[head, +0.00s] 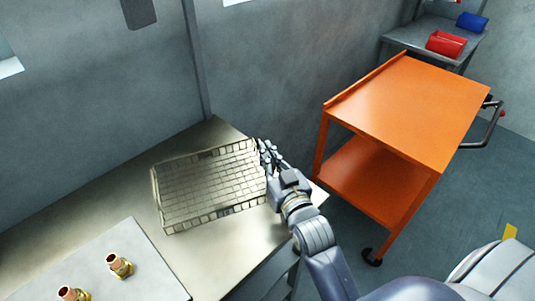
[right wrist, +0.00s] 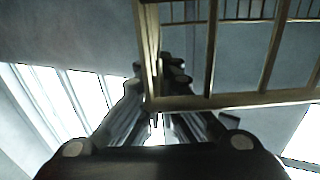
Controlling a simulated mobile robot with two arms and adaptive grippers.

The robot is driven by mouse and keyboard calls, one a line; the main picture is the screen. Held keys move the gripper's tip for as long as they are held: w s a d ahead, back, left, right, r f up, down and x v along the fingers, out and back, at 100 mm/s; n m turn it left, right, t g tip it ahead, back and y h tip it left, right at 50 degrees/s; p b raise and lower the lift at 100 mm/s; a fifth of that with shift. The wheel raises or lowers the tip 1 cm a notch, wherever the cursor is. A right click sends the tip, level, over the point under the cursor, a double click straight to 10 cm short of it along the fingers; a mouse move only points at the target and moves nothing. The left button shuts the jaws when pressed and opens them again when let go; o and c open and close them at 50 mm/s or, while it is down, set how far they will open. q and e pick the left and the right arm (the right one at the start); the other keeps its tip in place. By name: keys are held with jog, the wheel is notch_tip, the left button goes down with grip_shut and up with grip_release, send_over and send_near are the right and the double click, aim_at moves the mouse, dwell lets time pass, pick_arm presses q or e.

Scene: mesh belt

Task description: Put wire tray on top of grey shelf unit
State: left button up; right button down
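The wire tray (head: 205,187), a shallow pale metal mesh basket, is over the light grey worktop (head: 257,245) at the left of the head view. I cannot tell whether it rests on it. My right gripper (head: 264,157) is at the tray's right side. In the right wrist view its fingers (right wrist: 160,75) close around the rim of the wire tray (right wrist: 185,103), partly hidden by it. A grey unit (head: 402,36) at the back right may be the grey shelf unit; its lower part is hidden. My left gripper is not in view.
An orange two-level cart (head: 420,105) stands right of the worktop, its top bare. A red bin (head: 446,43) and a blue bin (head: 472,22) sit on the back unit. Copper-topped brass fittings (head: 120,265) are on a pale plate (head: 150,262) at front left.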

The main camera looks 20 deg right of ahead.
jog(key=c, duration=2.2)
grip_release()
jog(key=shift+f, duration=0.45)
jog(key=shift+c, duration=0.2)
jog(key=o, duration=0.4)
jog(key=shift+f, duration=0.1)
jog(key=shift+o, duration=0.2)
jog(key=shift+s+f, duration=0.1)
jog(key=shift+r, duration=0.55)
jog(key=s, duration=0.3)
jog(key=s+b, duration=0.1)
jog(key=s, duration=0.6)
jog(key=shift+a+r+b, duration=0.2)
jog(key=shift+a+b, duration=0.05)
jog(key=shift+b, duration=0.1)
jog(key=shift+s+r, duration=0.2)
jog(key=shift+s, duration=0.65)
